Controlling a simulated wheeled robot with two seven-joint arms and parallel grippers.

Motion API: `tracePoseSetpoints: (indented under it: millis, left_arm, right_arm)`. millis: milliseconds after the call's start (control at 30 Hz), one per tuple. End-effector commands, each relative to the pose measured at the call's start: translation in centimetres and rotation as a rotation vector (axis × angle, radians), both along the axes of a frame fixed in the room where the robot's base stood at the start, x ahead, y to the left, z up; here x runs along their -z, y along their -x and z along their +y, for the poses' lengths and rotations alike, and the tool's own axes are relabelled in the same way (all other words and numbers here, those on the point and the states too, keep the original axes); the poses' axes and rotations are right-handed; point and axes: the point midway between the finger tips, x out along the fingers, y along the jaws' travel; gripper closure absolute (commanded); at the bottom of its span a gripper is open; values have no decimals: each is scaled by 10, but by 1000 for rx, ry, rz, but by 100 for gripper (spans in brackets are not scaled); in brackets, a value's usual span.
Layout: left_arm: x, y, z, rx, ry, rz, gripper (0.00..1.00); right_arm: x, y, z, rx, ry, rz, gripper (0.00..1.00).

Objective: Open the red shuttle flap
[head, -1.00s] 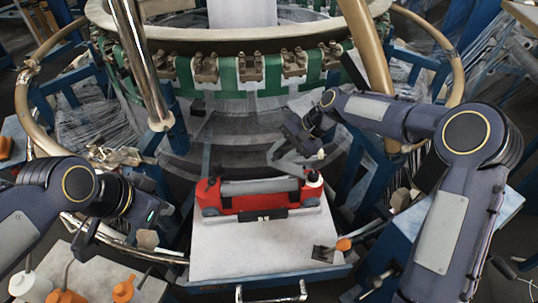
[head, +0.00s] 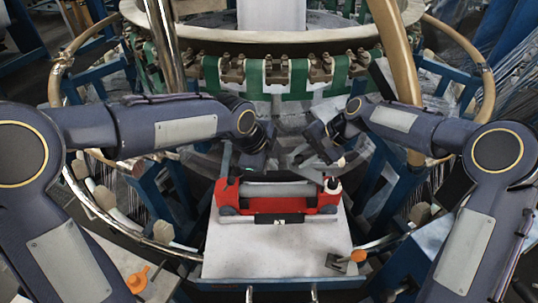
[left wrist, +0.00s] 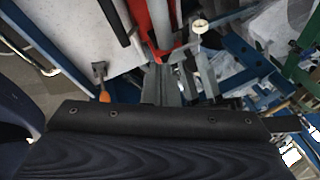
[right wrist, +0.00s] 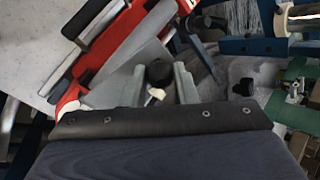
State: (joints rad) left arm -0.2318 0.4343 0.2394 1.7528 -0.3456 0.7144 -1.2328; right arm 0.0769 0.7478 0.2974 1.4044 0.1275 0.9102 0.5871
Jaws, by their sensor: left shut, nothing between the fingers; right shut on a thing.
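The red shuttle (head: 277,208) lies lengthwise on the white table top, with a grey bar (head: 277,190) along its top and a black plate on its near side. A white-tipped piece (head: 332,186) stands at its right end. My left gripper (left wrist: 172,84) is shut and empty, behind the shuttle; its fingers lie together in the left wrist view. My right gripper (right wrist: 158,78), behind the shuttle's right half, is shut on what looks like a dark round knob (right wrist: 159,72). What the knob belongs to is unclear. The flap cannot be told apart clearly.
The white table top (head: 275,258) is clear in front of the shuttle. An orange-handled tool (head: 356,257) lies at its right edge. The loom's green ring (head: 300,78) stands close behind both grippers. My two hands are close together. An orange piece (head: 138,280) sits at front left.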

Motion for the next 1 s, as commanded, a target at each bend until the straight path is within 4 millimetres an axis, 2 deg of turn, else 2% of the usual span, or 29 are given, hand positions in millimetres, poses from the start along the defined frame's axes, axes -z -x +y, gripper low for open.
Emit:
tracePoseSetpoints:
  millis: [33, 267, 400, 533, 1000]
  left_arm:
    - [13, -2, -4, 2, -2, 6, 100]
    - [55, -17, -20, 0, -1, 5, 100]
    - [46, -35, -34, -2, 1, 0, 100]
    - [44, -43, -41, -3, 0, 1, 100]
    - [42, -48, -46, -3, 1, 1, 100]
  right_arm:
    - [5, 0, -4, 3, 9, 7, 100]
    - [5, 1, -5, 2, 10, 8, 100]
    - [6, 1, -5, 2, 10, 9, 100]
    - [6, 1, -5, 2, 10, 9, 100]
    - [6, 1, -5, 2, 10, 10, 100]
